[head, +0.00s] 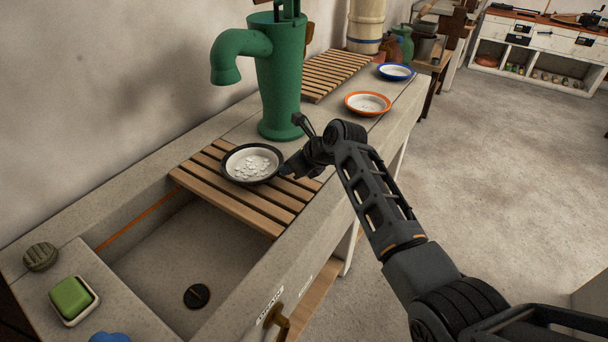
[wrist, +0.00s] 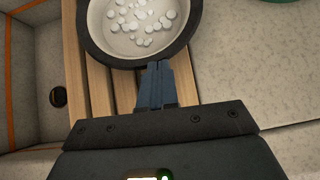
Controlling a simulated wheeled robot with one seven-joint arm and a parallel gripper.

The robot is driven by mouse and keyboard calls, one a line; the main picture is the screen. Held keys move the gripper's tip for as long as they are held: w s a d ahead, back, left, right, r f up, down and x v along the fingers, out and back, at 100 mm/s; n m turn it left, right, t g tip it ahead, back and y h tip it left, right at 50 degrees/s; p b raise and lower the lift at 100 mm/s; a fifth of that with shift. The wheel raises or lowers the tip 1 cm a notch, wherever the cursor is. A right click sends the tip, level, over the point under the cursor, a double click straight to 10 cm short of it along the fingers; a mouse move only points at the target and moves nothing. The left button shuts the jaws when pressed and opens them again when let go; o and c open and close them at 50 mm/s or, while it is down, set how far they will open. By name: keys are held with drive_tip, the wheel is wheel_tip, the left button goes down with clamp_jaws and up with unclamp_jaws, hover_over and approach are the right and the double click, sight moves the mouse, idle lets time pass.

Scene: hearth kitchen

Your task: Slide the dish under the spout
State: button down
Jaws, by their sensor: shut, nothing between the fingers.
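A dish with a black rim and a white inside (head: 236,172) sits on the slatted wooden rack (head: 272,222) across the sink, with several white pellets in it. The dish also fills the top of the wrist view (wrist: 120,52). The green pump (head: 279,90) stands behind it, its spout (head: 226,72) curving left and down. My gripper (head: 286,171) is shut and empty at the dish's right side. In the wrist view its fingertips (wrist: 155,70) are at the dish's rim; whether they touch it I cannot tell.
The open sink basin (head: 160,265) with a dark drain plug (head: 197,297) lies left of the rack. An orange-rimmed dish (head: 367,103) and a blue-rimmed dish (head: 396,72) stand farther along the counter. A green sponge (head: 70,297) sits at the near left.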

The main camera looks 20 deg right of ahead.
sight(273, 160)
drive_tip(key=w+a, duration=0.2)
drive_tip(key=w, duration=0.1)
drive_tip(key=w+a+b, duration=0.1)
drive_tip(key=shift+w, duration=0.2)
